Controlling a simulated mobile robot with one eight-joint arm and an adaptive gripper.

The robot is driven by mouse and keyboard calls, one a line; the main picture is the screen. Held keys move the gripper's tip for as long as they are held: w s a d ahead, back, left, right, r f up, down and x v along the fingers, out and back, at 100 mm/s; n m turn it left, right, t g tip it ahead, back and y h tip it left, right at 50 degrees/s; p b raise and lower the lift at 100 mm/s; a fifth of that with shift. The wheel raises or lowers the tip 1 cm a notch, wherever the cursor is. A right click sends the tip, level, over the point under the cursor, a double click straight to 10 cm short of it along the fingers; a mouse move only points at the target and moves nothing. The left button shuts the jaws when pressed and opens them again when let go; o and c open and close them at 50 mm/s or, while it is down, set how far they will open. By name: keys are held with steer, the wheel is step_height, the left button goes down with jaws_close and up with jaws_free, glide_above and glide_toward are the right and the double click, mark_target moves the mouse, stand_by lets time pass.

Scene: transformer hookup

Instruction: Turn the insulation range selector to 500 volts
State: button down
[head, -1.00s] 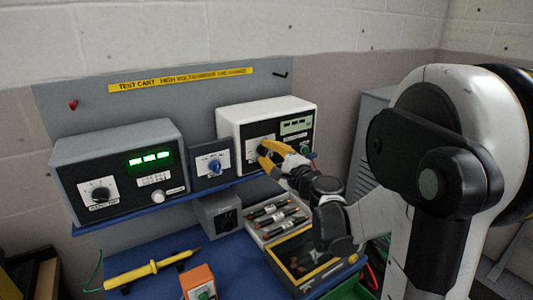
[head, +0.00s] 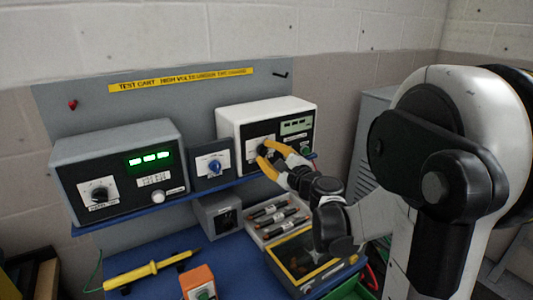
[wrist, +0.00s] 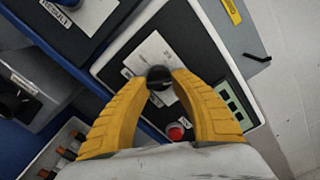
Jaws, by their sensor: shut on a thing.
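The white instrument (head: 262,110) stands on the right of the shelf, with a dark front, a small display and a white dial plate (head: 255,143). Its black round knob (wrist: 158,74) shows in the wrist view, over the dial plate. My gripper (wrist: 160,81) has its yellow fingers on either side of this knob, closed on it. In the head view my gripper (head: 264,152) reaches the dial from the right. The fingers hide part of the plate, and I cannot read its markings or the knob's setting.
A red button (wrist: 175,132) sits close to one finger. A small panel with a blue knob (head: 214,167) stands left of the white instrument. A grey instrument (head: 115,150) with a green display is further left. Trays and a yellow probe (head: 150,269) lie below.

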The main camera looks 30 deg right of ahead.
steer(key=c, duration=1)
jaws_free()
steer(key=shift+c, duration=0.2)
steer(key=s, duration=1.2)
steer(key=shift+d, duration=0.2)
